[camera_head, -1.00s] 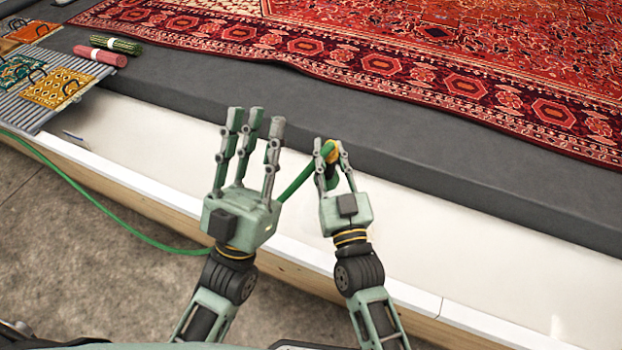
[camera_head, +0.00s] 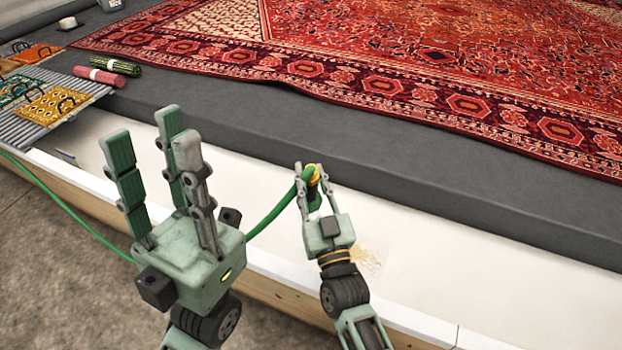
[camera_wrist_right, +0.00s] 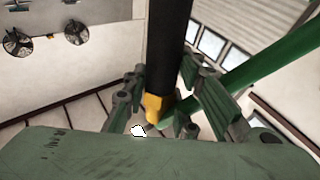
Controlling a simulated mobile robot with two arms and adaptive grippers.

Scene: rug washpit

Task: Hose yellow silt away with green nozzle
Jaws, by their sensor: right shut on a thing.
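My right gripper (camera_head: 312,183) is shut on the nozzle, which shows a yellow and dark part (camera_head: 314,176) between the fingers, with the green hose (camera_head: 272,215) bending away from it. In the right wrist view the nozzle is a black tube (camera_wrist_right: 168,45) with a yellow collar between the fingers. My left gripper (camera_head: 158,150) is open and empty, fingers pointing up, in front of part of the hose. A faint yellow silt patch (camera_head: 370,260) lies on the white pit floor, just right of my right wrist and partly hidden by it.
A large red patterned rug (camera_head: 430,60) lies on a grey platform (camera_head: 400,140) behind the white strip. At left, a red roll (camera_head: 107,77), a green roll (camera_head: 115,64) and patterned pieces (camera_head: 50,104) lie on or near a slatted grey surface. A wooden-sided edge (camera_head: 275,290) runs along the front.

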